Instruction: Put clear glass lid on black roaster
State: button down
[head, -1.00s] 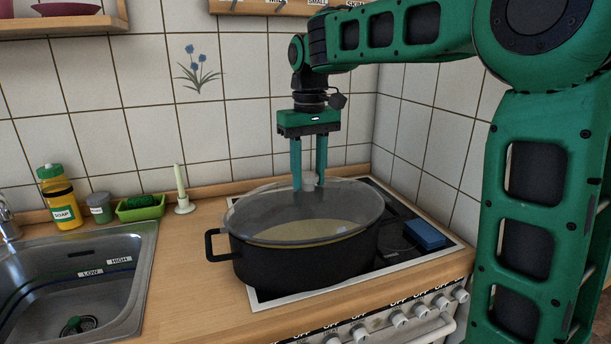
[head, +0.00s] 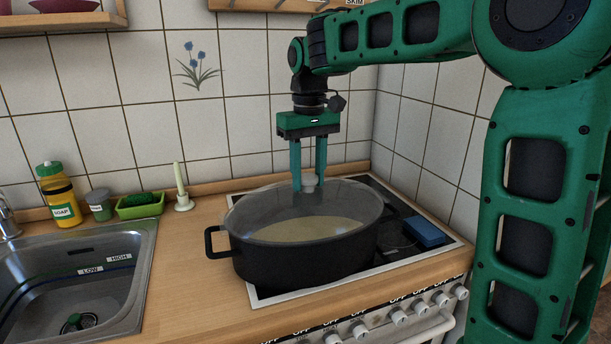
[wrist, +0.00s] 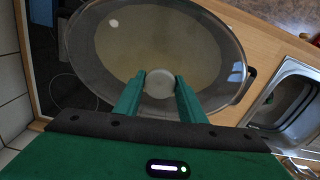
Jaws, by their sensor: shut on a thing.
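The black roaster (head: 300,262) is a large oval pot standing on the stove, its handle pointing left toward the sink. The clear glass lid (head: 340,200) lies across the roaster's opening, and pale contents show through it. The lid also shows in the wrist view (wrist: 205,45), covering the oval opening. My gripper (head: 308,187) points straight down at the back of the lid and is shut on its pale round knob (wrist: 158,84). From these views I cannot tell whether the lid's rim touches the roaster's rim all the way around.
A blue sponge-like block (head: 425,231) lies on the stove right of the roaster. The sink (head: 85,275) is at the left. A soap bottle (head: 60,198), a green tray (head: 140,207) and a candle (head: 182,190) stand along the back wall. Bare counter (head: 195,275) lies between sink and stove.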

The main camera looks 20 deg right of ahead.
jog(key=c, duration=1.1)
grip_release()
notch_tip(320, 180, up, 11)
jog(key=shift+f, duration=0.1)
